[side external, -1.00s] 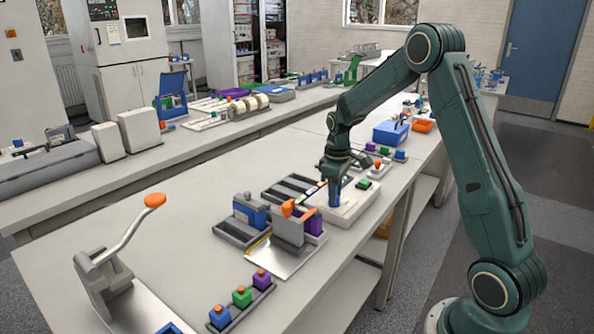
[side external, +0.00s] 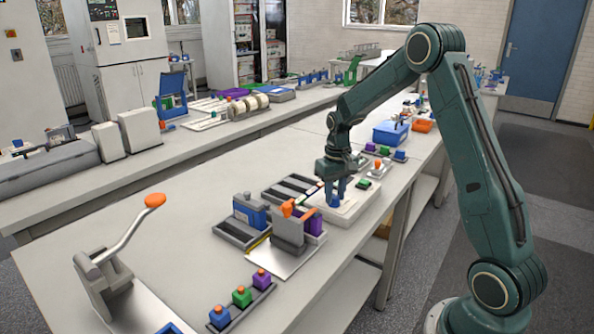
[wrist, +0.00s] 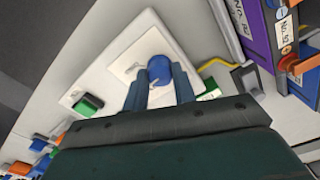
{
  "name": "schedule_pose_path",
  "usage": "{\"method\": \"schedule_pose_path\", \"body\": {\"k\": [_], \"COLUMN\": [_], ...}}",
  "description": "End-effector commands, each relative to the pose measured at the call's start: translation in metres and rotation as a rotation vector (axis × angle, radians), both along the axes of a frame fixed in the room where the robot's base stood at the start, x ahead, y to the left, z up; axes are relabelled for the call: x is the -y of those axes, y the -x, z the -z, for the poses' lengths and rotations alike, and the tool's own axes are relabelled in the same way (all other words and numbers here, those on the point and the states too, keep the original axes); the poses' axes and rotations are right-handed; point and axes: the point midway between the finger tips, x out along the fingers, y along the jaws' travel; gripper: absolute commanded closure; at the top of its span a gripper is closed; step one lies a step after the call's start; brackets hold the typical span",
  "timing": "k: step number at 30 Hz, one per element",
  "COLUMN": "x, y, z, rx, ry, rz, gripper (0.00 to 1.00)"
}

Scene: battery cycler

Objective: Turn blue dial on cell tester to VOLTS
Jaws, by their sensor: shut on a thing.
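The cell tester (side external: 350,208) is a low, light-coloured box on the bench, and its pale top also shows in the wrist view (wrist: 120,48). The blue dial (wrist: 160,68) stands on that top. My gripper (wrist: 161,80) is over the tester with its two fingers on either side of the dial, shut on it. In the side view my gripper (side external: 336,192) points down at the tester, and the fingers mostly hide the dial. Small dark marks show beside the dial, but I cannot read them, nor tell where the dial points.
A green button or block (wrist: 88,104) is close to the fingers in the wrist view. A purple and blue cell rack (wrist: 272,35) with a yellow cable stands at the right there. In the side view an orange-topped fixture (side external: 290,228) stands just in front of the tester.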

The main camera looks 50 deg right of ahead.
Motion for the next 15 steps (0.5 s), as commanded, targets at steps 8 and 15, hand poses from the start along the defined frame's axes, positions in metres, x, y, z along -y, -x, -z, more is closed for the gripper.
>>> {"method": "schedule_pose_path", "body": {"k": [8,15], "x": [0.0001,0.0001], "y": [-0.0002,-0.0003], "z": [-0.0008,-0.0009], "rx": [0.001,0.001], "ry": [0.0,0.0], "rz": [0.037,0.036], "gripper": [0.96,0.96]}}
